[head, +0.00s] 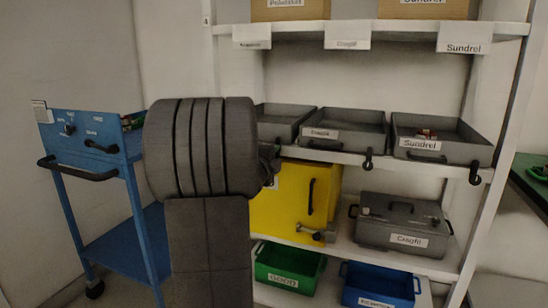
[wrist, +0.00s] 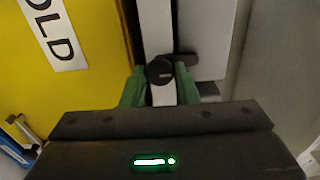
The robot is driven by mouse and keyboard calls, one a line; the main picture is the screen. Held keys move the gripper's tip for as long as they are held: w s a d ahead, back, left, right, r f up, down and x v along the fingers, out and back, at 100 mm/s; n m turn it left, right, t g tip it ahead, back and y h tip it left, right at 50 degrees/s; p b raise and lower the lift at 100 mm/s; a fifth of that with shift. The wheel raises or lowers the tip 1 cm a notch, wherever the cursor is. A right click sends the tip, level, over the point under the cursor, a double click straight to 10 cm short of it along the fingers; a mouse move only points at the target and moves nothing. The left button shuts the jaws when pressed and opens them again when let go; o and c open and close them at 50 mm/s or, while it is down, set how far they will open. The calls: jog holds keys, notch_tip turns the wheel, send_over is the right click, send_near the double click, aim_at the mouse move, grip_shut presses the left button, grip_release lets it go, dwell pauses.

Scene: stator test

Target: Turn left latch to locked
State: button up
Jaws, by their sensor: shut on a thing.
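The left latch (wrist: 160,71) is a black round knob with a short dark bar pointing right in the wrist view, on a white shelf edge. My gripper (wrist: 160,91) has its green fingers on either side of the latch, shut on it. In the head view my gripper (head: 271,164) is a dark shape at the shelf edge, left of the yellow box's handle; my arm hides most of it and the latch there. Two other black latches hang on the same edge, a middle one (head: 368,160) and a right one (head: 474,173).
Grey trays, including one labelled Sundrel (head: 440,153), stand above the shelf edge. A yellow box (head: 285,210) and a grey case (head: 400,232) stand below. Green (head: 289,265) and blue (head: 380,285) bins are lowest. A blue cart (head: 95,140) stands left.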

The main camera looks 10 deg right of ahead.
jog(key=shift+f, duration=0.1)
jog(key=o, duration=1)
jog(key=shift+s+a, duration=0.1)
jog(key=shift+p+v, duration=1.2)
jog(key=shift+v, duration=5.6)
jog(key=b+x, duration=0.2)
jog(key=x, duration=1.2)
